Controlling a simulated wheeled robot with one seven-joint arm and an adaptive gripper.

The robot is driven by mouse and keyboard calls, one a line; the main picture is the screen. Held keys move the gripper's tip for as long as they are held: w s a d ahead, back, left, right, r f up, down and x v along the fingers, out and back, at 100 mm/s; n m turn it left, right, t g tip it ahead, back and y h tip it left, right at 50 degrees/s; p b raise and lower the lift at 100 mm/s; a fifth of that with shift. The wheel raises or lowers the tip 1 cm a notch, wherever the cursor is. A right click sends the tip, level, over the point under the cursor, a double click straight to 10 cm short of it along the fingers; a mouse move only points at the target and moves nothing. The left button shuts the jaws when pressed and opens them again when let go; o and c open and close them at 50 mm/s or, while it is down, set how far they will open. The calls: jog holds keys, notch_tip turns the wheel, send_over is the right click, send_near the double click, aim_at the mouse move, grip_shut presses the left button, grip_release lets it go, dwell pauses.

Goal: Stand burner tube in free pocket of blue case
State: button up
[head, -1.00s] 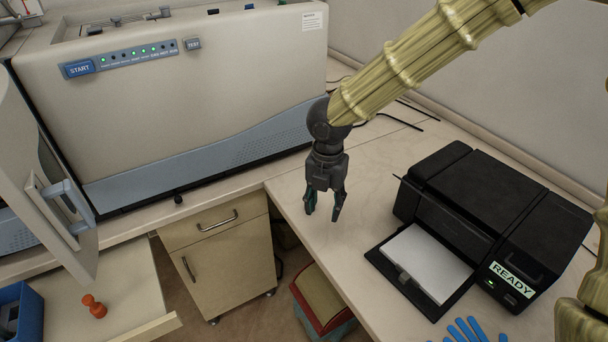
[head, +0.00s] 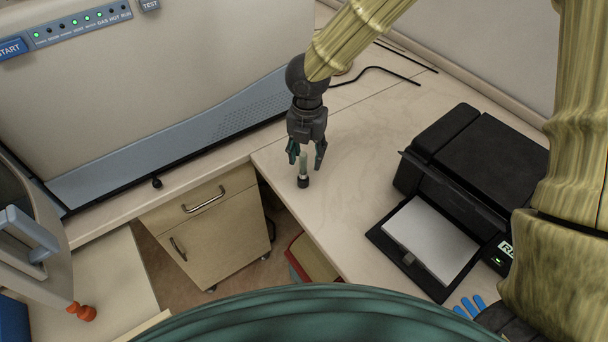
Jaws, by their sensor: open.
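The burner tube (head: 303,168) stands upright on the bench top near its left edge, pale green above with a dark base. My gripper (head: 306,157) is open and points down just above it, with a finger on either side of the tube's upper end. I cannot tell whether a finger touches the tube. A blue case (head: 13,319) shows only as a corner at the lower left edge, on a lower pale surface. Its pockets are out of view.
A black printer (head: 470,165) with a paper tray stands to the right on the bench (head: 345,215). Blue gloves (head: 468,307) lie below it. The spectrometer (head: 170,90) stands at the back left. A drawer cabinet (head: 210,225) is below. An orange object (head: 82,312) lies at the lower left.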

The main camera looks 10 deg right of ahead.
aim_at(304, 153)
jog(key=w+f, duration=0.2)
jog(key=f, duration=0.1)
jog(key=shift+w+p, duration=0.2)
jog(key=shift+p, duration=0.1)
jog(key=shift+s+a+f+p, duration=0.2)
jog(key=shift+s+f+p, duration=0.2)
jog(key=shift+f+p, duration=0.05)
jog(key=shift+w+f, duration=0.15)
jog(key=shift+f, duration=0.65)
jog(key=shift+w+f, duration=0.15)
jog(key=shift+f, duration=0.6)
jog(key=shift+s+a+r, duration=0.1)
jog(key=shift+s+r, duration=0.05)
jog(key=shift+s, duration=0.05)
jog(key=shift+w, duration=0.1)
jog(key=c, duration=0.6)
grip_shut()
